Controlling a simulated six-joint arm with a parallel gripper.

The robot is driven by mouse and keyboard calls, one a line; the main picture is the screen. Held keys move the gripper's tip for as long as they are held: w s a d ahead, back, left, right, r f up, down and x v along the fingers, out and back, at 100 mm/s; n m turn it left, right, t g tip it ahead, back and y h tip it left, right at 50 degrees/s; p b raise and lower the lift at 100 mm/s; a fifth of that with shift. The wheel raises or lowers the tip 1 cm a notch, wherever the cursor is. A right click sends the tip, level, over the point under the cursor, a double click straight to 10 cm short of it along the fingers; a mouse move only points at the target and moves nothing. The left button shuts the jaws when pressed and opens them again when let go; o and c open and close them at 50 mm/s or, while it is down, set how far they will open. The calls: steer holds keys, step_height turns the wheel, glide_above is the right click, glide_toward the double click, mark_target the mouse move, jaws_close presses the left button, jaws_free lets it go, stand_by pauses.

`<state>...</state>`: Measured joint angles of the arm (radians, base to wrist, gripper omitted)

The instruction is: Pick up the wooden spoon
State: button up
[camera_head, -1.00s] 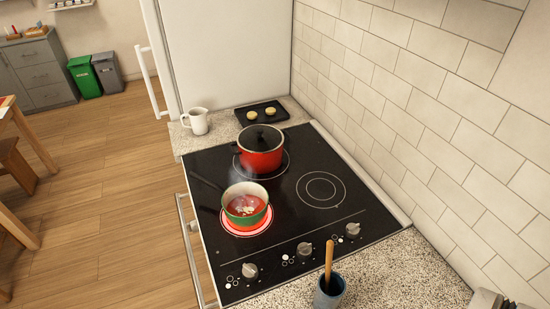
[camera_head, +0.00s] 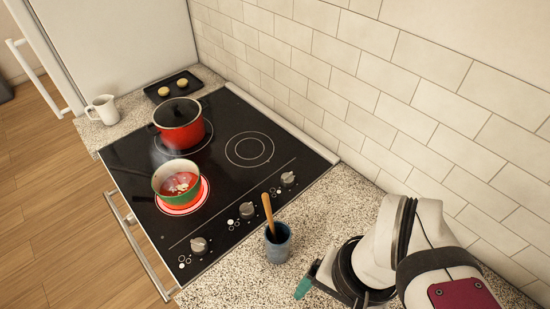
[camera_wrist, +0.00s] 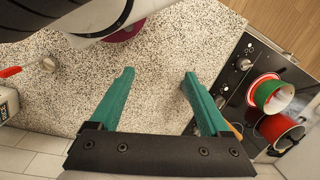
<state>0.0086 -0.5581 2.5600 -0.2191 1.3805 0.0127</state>
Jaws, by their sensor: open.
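The wooden spoon (camera_head: 268,212) stands with its handle up, leaning slightly, in a blue-grey cup (camera_head: 279,246) on the speckled counter. Its lower end is hidden inside the cup. My gripper (camera_head: 305,284) is to the right of the cup in the head view, low over the counter, apart from the spoon. In the wrist view my gripper (camera_wrist: 158,72) shows two green fingers spread wide, with only bare counter between them. A small orange-brown piece beside the right finger may be part of the spoon; the finger covers most of that spot.
A white mug (camera_head: 104,109) and a dark tray (camera_head: 162,92) stand behind. A tiled wall (camera_head: 350,80) bounds the right. A red-handled utensil (camera_wrist: 11,71) lies on the counter.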

steer(key=c, duration=0.5)
steer(key=shift+o, duration=0.2)
step_height(320, 180, up, 6)
steer(key=n+h, duration=0.2)
steer(key=n, duration=1.5)
glide_above(268, 215)
steer(key=f, duration=1.5)
steer(key=shift+w, duration=0.35)
